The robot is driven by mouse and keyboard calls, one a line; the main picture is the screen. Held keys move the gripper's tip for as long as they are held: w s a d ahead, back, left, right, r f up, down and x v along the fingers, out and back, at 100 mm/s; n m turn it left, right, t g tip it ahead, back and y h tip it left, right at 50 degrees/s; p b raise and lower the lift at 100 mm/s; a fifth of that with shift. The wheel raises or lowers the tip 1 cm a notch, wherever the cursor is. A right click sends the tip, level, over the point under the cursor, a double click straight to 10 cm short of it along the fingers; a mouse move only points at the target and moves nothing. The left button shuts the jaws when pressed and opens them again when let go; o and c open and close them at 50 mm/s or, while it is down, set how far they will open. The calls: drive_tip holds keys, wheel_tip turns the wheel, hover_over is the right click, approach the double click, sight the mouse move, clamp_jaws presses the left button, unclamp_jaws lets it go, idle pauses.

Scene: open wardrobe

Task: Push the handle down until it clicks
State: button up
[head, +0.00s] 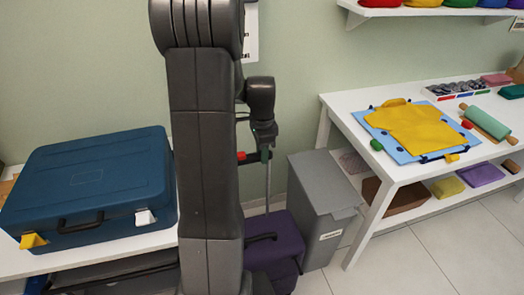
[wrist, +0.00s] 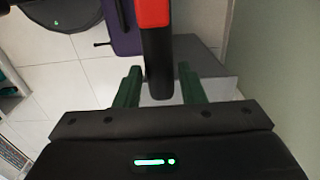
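The purple suitcase (head: 275,243) stands on the floor behind my arm, which hides part of it. Its raised handle has a thin upright rod (head: 267,190) and a grip with a red part (head: 243,157). In the wrist view the dark grip (wrist: 157,65) with its red section (wrist: 154,13) reaches down between the green fingers. My gripper (head: 266,155) is at the top of the rod, pointing down. In the wrist view my gripper (wrist: 160,88) is open, with a gap on each side of the grip. Whether anything touches the grip is unclear.
A grey bin (head: 320,210) stands right of the suitcase. A blue case (head: 90,185) lies on a white table at the left. A white table (head: 375,165) with yellow and blue cloth stands at the right. Tiled floor (head: 400,262) is clear at the front right.

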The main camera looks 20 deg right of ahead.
clamp_jaws()
wheel_tip(320, 180, down, 29)
drive_tip(key=b, duration=1.7)
drive_tip(key=shift+f+b, duration=0.1)
drive_tip(key=shift+b, duration=0.2)
drive_tip(key=shift+s+f, duration=0.1)
drive_tip(key=shift+f, duration=0.15)
drive_tip(key=shift+o, duration=1.6)
unclamp_jaws()
drive_tip(key=shift+f, duration=0.15)
drive_tip(key=shift+o, duration=0.4)
drive_tip(key=shift+r, duration=0.2)
